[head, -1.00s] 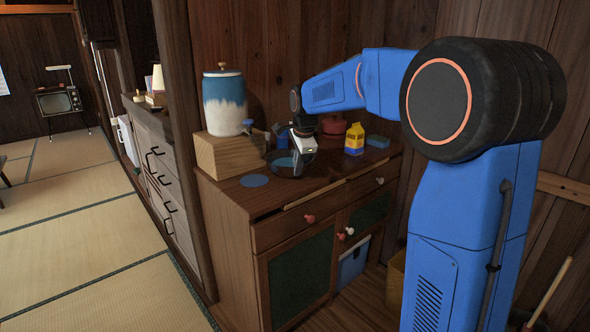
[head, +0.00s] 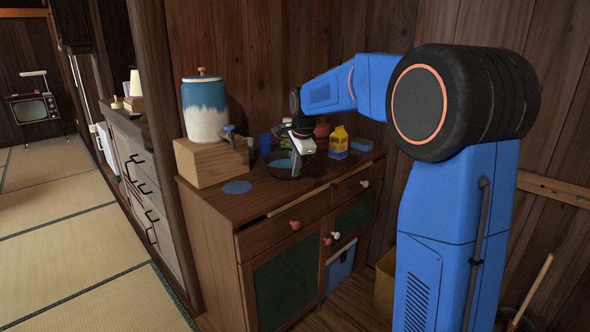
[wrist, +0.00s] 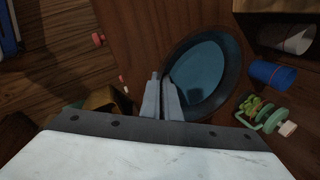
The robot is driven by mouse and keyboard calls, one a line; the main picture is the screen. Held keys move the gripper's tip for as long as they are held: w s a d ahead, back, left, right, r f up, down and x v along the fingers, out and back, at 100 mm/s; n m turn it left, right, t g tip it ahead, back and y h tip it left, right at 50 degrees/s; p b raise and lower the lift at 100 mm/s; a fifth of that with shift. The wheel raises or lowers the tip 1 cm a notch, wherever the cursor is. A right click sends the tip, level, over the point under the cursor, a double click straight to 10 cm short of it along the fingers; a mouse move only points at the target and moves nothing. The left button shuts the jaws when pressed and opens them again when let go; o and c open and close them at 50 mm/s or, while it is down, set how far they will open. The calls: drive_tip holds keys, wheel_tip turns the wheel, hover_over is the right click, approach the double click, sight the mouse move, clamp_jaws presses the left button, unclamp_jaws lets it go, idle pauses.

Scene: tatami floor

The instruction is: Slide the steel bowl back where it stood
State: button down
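The steel bowl (head: 286,168) stands upright on the wooden cabinet top, partly hidden behind my gripper (head: 298,165). In the wrist view the bowl (wrist: 236,75) has a dark rim and a bluish inside. My gripper's fingers (wrist: 161,92) are close together at the bowl's near left rim, one on each side of it as it appears. A flat blue disc (head: 237,187) lies on the cabinet top left of the bowl, apart from it.
A blue-and-white jar (head: 205,115) stands on a wooden box (head: 210,165) at the back left. A yellow carton (head: 339,142), blue block (head: 361,145), red pot (head: 322,130) and blue cup (head: 265,143) stand behind and right.

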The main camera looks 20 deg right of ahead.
drive_tip(key=c, duration=1.9)
unclamp_jaws()
drive_tip(key=shift+c, duration=0.2)
drive_tip(key=v, duration=1.7)
drive_tip(key=shift+r, duration=0.2)
drive_tip(key=s+a+f+n, duration=0.1)
drive_tip(key=s+f+n, duration=0.5)
drive_tip(key=s, duration=0.7)
drive_tip(key=s+a+f+n, duration=0.1)
drive_tip(key=s+f+n, duration=0.5)
drive_tip(key=s+f, duration=0.4)
drive_tip(key=s+f+n, duration=0.5)
drive_tip(key=s+f, duration=0.3)
drive_tip(key=s, duration=0.8)
drive_tip(key=shift+s+a+n+t, duration=0.3)
drive_tip(key=shift+a+n, duration=0.1)
